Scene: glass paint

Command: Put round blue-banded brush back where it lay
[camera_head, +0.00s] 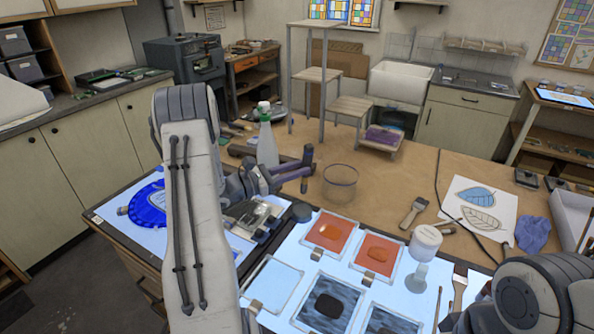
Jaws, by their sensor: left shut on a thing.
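My left gripper (296,173) is left of the clear round jar, over the brown worktop. It is shut on a narrow, dark, upright thing (307,157) that I take to be the round blue-banded brush. Its lower part looks bluish purple, but the band is too small to make out. Below the gripper, a stand or rack with pale pieces (262,213) is partly hidden by my left arm. A flat brush (413,211) lies on the worktop further right. My right arm shows at the lower right, with its gripper outside the view.
A clear jar (340,183) and a white-and-green bottle (267,140) stand on the worktop (400,170). Orange glass panes (330,233) and dark panes (328,304) lie on the light panel. A white-lidded jar (425,241), leaf drawing (480,207) and blue cloth (532,234) are right.

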